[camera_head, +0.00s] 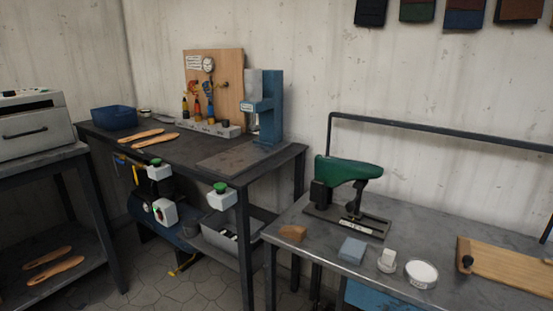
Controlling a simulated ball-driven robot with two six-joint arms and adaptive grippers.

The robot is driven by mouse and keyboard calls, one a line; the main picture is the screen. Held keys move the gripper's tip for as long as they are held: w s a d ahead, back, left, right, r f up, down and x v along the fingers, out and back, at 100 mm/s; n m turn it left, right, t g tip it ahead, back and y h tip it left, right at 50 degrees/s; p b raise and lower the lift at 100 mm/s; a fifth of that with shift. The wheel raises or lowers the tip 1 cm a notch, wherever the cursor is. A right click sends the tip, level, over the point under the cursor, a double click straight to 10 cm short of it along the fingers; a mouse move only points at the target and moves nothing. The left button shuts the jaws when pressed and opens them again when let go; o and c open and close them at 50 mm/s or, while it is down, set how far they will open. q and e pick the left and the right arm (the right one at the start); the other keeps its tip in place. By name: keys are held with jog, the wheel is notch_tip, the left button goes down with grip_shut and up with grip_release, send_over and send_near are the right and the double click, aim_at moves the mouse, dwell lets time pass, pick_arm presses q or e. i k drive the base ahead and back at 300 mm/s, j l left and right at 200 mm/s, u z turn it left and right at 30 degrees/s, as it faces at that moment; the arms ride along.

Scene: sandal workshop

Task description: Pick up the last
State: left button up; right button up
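A green shoe-shaped form, which looks like the last (350,172), sits upside down on a dark metal stand (350,218) on the grey right-hand table (325,250). Its dark end points left. Neither of my grippers is in view.
A brown block (293,233), a blue-grey block (352,249), a small white piece (387,261) and a round white tub (421,273) lie in front of the stand. A wooden board (505,266) is at right. A dark rail (440,133) runs behind. The left bench (225,158) carries a blue press (265,105).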

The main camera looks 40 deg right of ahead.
aim_at(335, 172)
jog(key=i+j, duration=0.1)
jog(key=i, duration=0.85)
jog(key=i+z, duration=0.25)
jog(key=z, duration=0.15)
jog(key=i+z, duration=0.2)
jog(key=z, duration=0.15)
jog(key=i+j+z, duration=0.15)
jog(key=z, duration=0.25)
jog(key=i+j, duration=0.05)
